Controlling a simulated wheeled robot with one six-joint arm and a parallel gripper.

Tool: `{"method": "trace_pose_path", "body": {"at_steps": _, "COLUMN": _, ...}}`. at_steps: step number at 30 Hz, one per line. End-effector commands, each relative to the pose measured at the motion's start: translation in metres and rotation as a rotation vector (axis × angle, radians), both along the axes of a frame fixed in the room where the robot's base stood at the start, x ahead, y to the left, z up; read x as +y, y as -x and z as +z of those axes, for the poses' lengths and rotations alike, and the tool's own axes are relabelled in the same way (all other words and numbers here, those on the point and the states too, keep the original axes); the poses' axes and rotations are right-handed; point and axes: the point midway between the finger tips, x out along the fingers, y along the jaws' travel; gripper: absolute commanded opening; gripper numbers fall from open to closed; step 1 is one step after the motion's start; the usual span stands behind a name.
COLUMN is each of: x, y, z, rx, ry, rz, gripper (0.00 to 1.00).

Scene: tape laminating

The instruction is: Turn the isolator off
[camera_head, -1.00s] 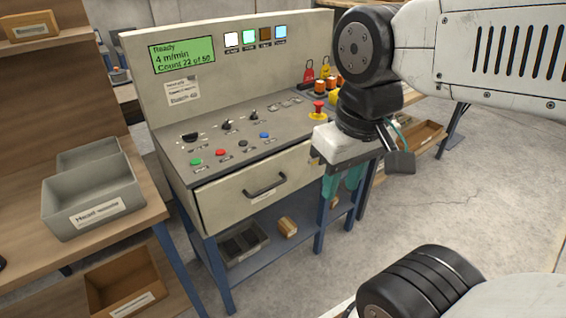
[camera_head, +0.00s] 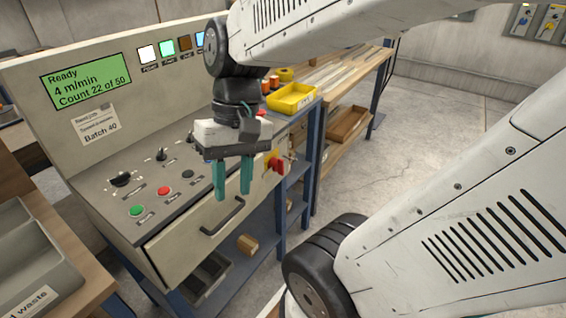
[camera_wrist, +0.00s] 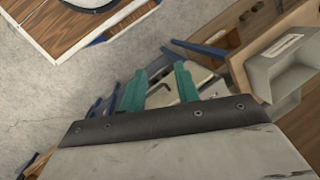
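The isolator (camera_head: 278,162) shows as a red handle on a yellow plate at the right end of the console's front. My gripper (camera_head: 232,190) hangs with two teal fingers pointing down, in front of the console and left of the isolator in the head view. The fingers are apart with nothing between them. They also show apart in the wrist view (camera_wrist: 160,92). The isolator cannot be made out in the wrist view. My gripper's body hides part of the console top.
The console (camera_head: 120,225) has a drawer handle (camera_head: 222,217), a green button (camera_head: 136,210) and a red button (camera_head: 165,190). A grey bin (camera_head: 25,255) stands at left. Floor at right is clear.

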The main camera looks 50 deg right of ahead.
Motion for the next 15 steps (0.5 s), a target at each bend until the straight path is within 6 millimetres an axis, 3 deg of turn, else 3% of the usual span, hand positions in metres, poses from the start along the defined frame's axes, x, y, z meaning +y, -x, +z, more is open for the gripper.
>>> {"method": "trace_pose_path", "body": {"at_steps": 5, "x": -0.006, "y": -0.038, "z": -0.024, "rx": 0.179, "ry": -0.290, "rz": -0.292, "gripper": 0.32}}
{"method": "trace_pose_path", "body": {"at_steps": 8, "x": -0.019, "y": -0.062, "z": -0.036, "rx": 0.246, "ry": -0.461, "rz": -0.469, "gripper": 0.32}}
{"method": "trace_pose_path", "body": {"at_steps": 11, "x": -0.043, "y": -0.087, "z": -0.050, "rx": 0.293, "ry": -0.636, "rz": -0.654, "gripper": 0.32}}
{"method": "trace_pose_path", "body": {"at_steps": 15, "x": -0.091, "y": -0.117, "z": -0.074, "rx": 0.321, "ry": -0.886, "rz": -0.923, "gripper": 0.32}}
